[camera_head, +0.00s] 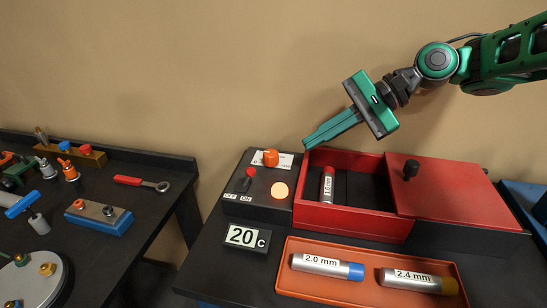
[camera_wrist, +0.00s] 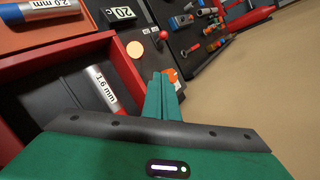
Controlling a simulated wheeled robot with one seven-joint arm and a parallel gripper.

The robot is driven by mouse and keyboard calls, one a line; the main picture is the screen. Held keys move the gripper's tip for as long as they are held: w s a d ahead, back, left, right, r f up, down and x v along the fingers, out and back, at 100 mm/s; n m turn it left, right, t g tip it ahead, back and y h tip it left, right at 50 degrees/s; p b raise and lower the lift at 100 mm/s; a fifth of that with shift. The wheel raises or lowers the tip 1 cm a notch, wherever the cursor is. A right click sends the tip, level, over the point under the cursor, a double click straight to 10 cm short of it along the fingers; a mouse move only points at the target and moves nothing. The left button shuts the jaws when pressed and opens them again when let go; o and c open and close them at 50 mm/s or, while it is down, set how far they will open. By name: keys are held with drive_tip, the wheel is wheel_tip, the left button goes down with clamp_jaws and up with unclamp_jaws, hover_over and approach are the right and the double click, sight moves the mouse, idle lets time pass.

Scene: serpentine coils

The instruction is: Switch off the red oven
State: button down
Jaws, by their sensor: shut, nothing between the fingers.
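The red oven (camera_head: 350,221) is an open-topped red box with its red lid (camera_head: 455,190) off to the right side. A tube (camera_head: 327,184) lies inside, labelled 1.6 mm in the wrist view (camera_wrist: 101,88). Left of the box is a black control panel (camera_head: 255,207) with an orange knob (camera_head: 270,158), a red-tipped lever (camera_head: 249,172) by OFF and ON labels, and a pale orange round lamp (camera_head: 279,190) that looks lit. My green gripper (camera_head: 307,145) is shut and empty, above the panel's back right. In the wrist view its fingertips (camera_wrist: 165,80) partly cover the orange knob (camera_wrist: 171,75).
A display (camera_head: 247,236) reads 20 C in front of the panel. An orange tray (camera_head: 370,296) with tubes 2.0 mm and 2.4 mm lies in front of the oven. A second table (camera_head: 150,215) with tools stands left, across a gap. The lid has a black knob (camera_head: 411,168).

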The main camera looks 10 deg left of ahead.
sight(247, 178)
drive_tip(key=shift+d, duration=0.1)
drive_tip(key=x, duration=1)
drive_tip(key=shift+s, duration=0.15)
drive_tip(key=shift+s+a+r, duration=0.25)
drive_tip(key=shift+s+r, duration=0.05)
drive_tip(key=shift+s, duration=0.2)
drive_tip(key=shift+s+a+r, duration=0.25)
drive_tip(key=shift+s+r, duration=0.05)
drive_tip(key=shift+s, duration=0.15)
drive_tip(key=shift+s+a+r, duration=0.3)
drive_tip(key=shift+s+a, duration=0.05)
drive_tip(key=shift+s, duration=0.25)
drive_tip(key=shift+a, duration=0.15)
